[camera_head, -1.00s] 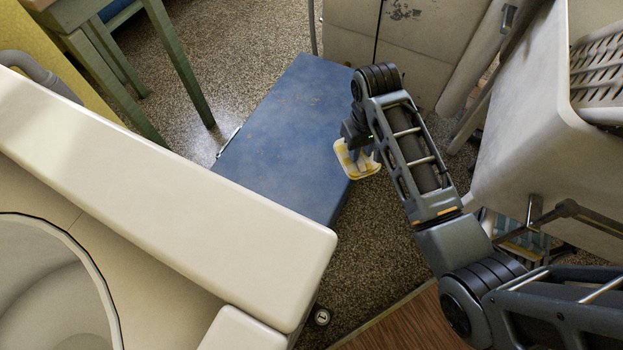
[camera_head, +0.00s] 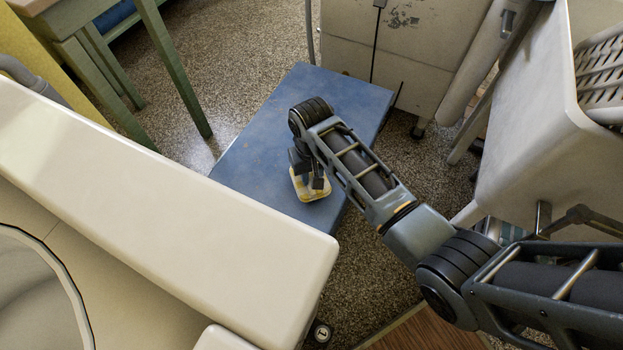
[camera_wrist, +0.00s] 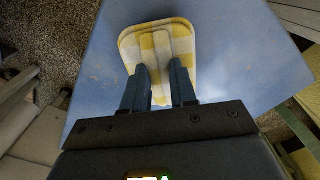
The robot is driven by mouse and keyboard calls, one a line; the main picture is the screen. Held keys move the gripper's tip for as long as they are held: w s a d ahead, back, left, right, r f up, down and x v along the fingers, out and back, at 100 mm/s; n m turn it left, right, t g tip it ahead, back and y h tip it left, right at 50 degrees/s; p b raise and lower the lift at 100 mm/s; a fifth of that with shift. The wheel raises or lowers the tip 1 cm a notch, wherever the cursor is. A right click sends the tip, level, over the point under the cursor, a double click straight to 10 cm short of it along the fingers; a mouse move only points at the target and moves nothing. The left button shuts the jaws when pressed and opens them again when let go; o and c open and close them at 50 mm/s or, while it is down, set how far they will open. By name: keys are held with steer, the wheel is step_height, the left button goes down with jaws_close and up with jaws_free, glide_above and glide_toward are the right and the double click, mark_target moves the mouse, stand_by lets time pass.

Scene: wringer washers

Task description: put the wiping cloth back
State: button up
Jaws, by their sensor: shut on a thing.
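The wiping cloth (camera_head: 309,186) is a yellow-and-white checked piece with rounded corners. My gripper (camera_head: 310,178) is shut on it over the near part of the blue surface (camera_head: 250,150). In the wrist view the cloth (camera_wrist: 183,40) lies flat beyond the fingertips, with a raised strip along its middle between my fingers (camera_wrist: 160,85). The blue surface (camera_wrist: 255,60) fills the background behind it. I cannot tell whether the cloth touches the blue surface.
A cream washer (camera_head: 150,190) stands at the left front, close to the blue surface. A pale cabinet (camera_head: 410,60) stands behind. A white tub (camera_head: 530,130) with a basket (camera_head: 600,80) is at right. A green-legged table (camera_head: 175,65) is at back left. Speckled floor shows between.

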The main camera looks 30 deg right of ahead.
step_height(320, 180, down, 3)
steer(key=shift+r, duration=0.15)
steer(key=o, duration=0.9)
steer(key=shift+o, duration=0.2)
steer(key=shift+r, duration=0.1)
step_height(320, 180, up, 12)
steer(key=p, duration=0.2)
steer(key=shift+p, duration=0.3)
